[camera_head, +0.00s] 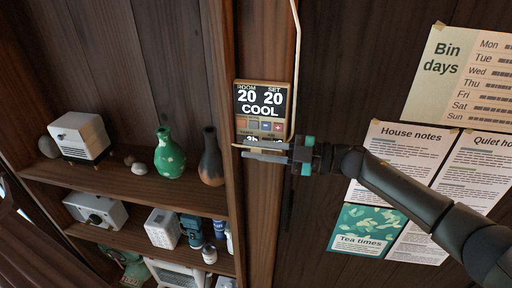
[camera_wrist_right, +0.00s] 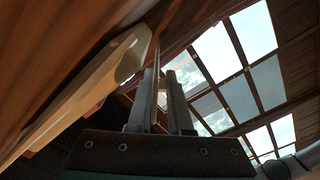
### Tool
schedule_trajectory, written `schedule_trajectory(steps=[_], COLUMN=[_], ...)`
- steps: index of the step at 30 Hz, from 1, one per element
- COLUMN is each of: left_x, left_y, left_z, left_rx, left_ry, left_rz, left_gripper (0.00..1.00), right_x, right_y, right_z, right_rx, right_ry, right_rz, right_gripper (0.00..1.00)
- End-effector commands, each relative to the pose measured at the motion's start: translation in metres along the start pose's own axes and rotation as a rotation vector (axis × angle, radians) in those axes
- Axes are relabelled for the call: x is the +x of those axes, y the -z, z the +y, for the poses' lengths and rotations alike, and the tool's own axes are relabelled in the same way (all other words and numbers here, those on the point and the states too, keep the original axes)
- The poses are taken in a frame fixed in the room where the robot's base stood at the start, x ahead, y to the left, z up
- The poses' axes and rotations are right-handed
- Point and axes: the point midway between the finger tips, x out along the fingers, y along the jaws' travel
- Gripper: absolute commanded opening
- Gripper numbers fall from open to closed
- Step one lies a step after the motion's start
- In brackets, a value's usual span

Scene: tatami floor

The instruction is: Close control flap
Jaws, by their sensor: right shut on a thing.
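The control unit (camera_head: 263,97) is a tan wall panel on a wooden post, with a dark screen reading ROOM 20, SET 20, COOL and small buttons below. My right gripper (camera_head: 266,151) reaches in from the right, its fingers across the unit's lower end. In the right wrist view, the fingers (camera_wrist_right: 166,100) are shut on a thin plate (camera_wrist_right: 155,80), seemingly the control flap, seen nearly edge-on. The unit's pale casing (camera_wrist_right: 105,85) is left of the fingers there. The fingers cover part of the unit's lower edge, so the flap's exact angle is unclear. My left gripper is not in view.
Shelves at left hold a green vase (camera_head: 169,154), a dark vase (camera_head: 211,157), a white box (camera_head: 80,136) and other small items. A pale cable (camera_head: 297,45) runs down beside the unit. Paper notices (camera_head: 402,150) hang on the wall at right, behind my right arm.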

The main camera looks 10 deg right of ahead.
Motion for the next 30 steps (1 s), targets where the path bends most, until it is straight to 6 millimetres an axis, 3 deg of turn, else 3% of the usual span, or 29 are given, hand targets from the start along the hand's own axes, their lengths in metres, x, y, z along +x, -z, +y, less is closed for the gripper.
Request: schedule_trajectory(steps=[6,7,13,25,30], left_x=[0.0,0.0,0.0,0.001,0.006], left_y=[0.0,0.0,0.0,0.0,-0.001], left_z=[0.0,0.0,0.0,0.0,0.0], left_rx=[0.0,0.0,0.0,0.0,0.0], left_ry=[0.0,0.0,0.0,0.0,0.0], left_rz=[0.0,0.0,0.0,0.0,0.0], left_gripper=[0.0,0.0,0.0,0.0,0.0], right_x=[0.0,0.0,0.0,-0.001,-0.017], right_y=[-0.002,-0.002,-0.001,-0.001,-0.003], right_z=[-0.004,-0.004,-0.003,-0.001,-0.002], right_rx=[0.006,0.006,0.003,0.0,0.0], right_ry=[0.006,0.006,0.004,0.001,0.001], right_rz=[-0.001,-0.001,0.0,0.0,-0.004], right_gripper=[0.0,0.21,0.43,0.44,0.44])
